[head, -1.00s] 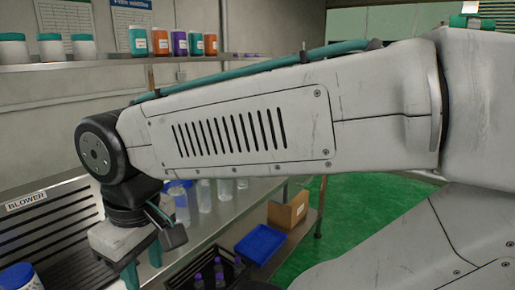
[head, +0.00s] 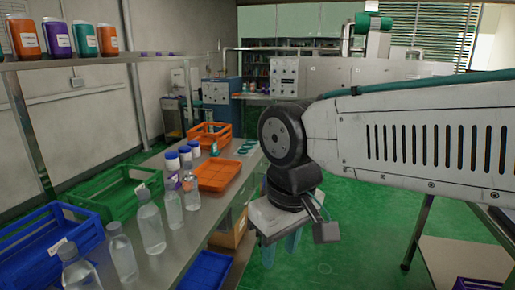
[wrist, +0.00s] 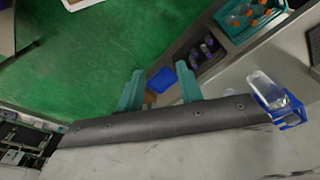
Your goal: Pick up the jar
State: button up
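Several jars are in the head view, and I cannot tell which one is meant. White jars with blue lids (head: 172,161) stand on the bench past the clear bottles. On the upper shelf at left stand an orange jar (head: 24,38), a purple jar (head: 57,38), a teal jar (head: 86,38) and another orange jar (head: 108,38). My gripper (head: 280,250) points down over the floor, right of the bench and apart from all jars. In the wrist view its teal fingers (wrist: 160,90) are spread with nothing held between them.
Clear bottles (head: 151,229) line the bench's near part. A blue crate (head: 40,240), a green crate (head: 115,195) and an orange tray (head: 217,176) are around them. A cardboard box (head: 230,232) and blue tray (head: 205,270) sit below. Green floor (head: 345,255) is open at right.

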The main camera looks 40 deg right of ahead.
aim_at(185, 152)
jog(key=z, duration=0.3)
jog(key=i, duration=0.2)
jog(key=z, duration=1.35)
jog(key=i, duration=2.1)
jog(key=u, duration=2.8)
